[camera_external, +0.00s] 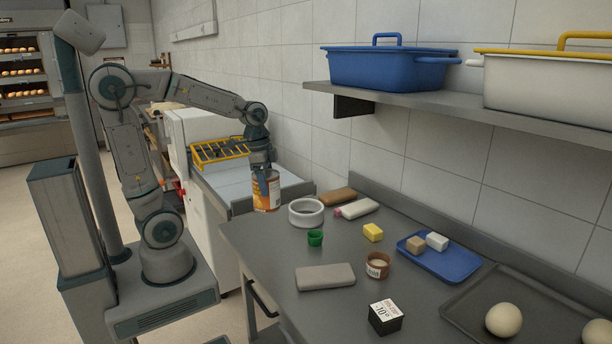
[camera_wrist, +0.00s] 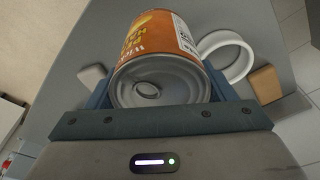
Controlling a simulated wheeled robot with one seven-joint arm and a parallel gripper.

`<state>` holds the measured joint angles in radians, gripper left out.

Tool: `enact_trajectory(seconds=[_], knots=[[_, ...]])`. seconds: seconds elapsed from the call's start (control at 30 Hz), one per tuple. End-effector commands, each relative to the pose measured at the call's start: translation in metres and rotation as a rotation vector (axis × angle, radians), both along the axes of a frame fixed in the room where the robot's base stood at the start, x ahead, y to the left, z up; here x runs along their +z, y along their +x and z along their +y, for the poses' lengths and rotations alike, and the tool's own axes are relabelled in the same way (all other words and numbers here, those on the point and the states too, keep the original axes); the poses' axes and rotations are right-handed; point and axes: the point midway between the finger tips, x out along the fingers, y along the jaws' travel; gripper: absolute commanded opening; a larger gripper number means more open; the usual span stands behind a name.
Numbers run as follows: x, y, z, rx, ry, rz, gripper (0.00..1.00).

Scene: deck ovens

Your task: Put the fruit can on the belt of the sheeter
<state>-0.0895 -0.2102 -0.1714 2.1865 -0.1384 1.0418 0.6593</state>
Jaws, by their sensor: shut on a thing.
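The fruit can (camera_external: 266,192) has an orange label and a metal end. My gripper (camera_external: 264,172) is shut on it and holds it upright near the far left corner of the grey worktop. In the wrist view the can (camera_wrist: 158,42) fills the space between the fingers of my gripper (camera_wrist: 160,90), with its ring-pull lid facing the camera. The sheeter's belt (camera_external: 240,183) is a pale flat surface behind and to the left of the can, with a yellow guard (camera_external: 218,151) over it. I cannot tell whether the can touches anything below it.
A grey block (camera_external: 325,277), a dark box (camera_external: 385,317) and a blue tray (camera_external: 440,262) lie farther right. A shelf (camera_external: 430,98) with tubs overhangs the right side.

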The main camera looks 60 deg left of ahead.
Motion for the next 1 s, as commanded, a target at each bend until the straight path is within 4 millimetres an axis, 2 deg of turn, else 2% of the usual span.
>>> enact_trajectory(seconds=[0.03, 0.2, 0.37, 0.5, 0.7, 0.8, 0.9, 1.0], knots=[[0.006, 0.017, 0.013, 0.074, -0.001, 0.000, 0.32], [0.015, 0.071, 0.069, 0.357, 0.000, 0.001, 0.32], [0.017, 0.112, 0.133, 0.627, 0.001, 0.000, 0.32], [0.014, 0.138, 0.195, 0.859, 0.002, 0.000, 0.32], [0.005, 0.159, 0.284, 1.164, 0.003, -0.001, 0.32], [0.000, 0.162, 0.319, 1.282, 0.002, -0.001, 0.32], [-0.003, 0.163, 0.346, 1.371, 0.002, -0.003, 0.32], [-0.006, 0.163, 0.363, 1.428, 0.000, -0.003, 0.32]])
